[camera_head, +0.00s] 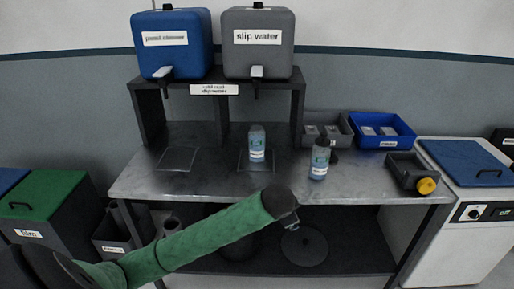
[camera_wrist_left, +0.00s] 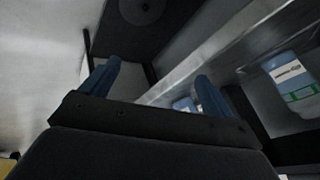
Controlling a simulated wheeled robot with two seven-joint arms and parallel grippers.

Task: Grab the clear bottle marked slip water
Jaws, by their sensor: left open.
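Two clear bottles with bluish contents and labels too small to read stand upright on the metal bench in the head view. One bottle (camera_head: 257,143) is on a plate below the grey "slip water" dispenser. The other bottle (camera_head: 320,160), with a dark top, stands to its right. My left arm reaches in from the left, its end in front of the bench's front edge; its fingers barely show there. In the left wrist view my left gripper (camera_wrist_left: 155,85) is open and empty. One bottle (camera_wrist_left: 290,85) shows at right, another (camera_wrist_left: 184,104) beyond the right finger, both apart from the gripper.
A grey "slip water" dispenser (camera_head: 258,43) and a blue one (camera_head: 172,44) sit on a raised shelf. Bare bench (camera_head: 215,188) lies along the front.

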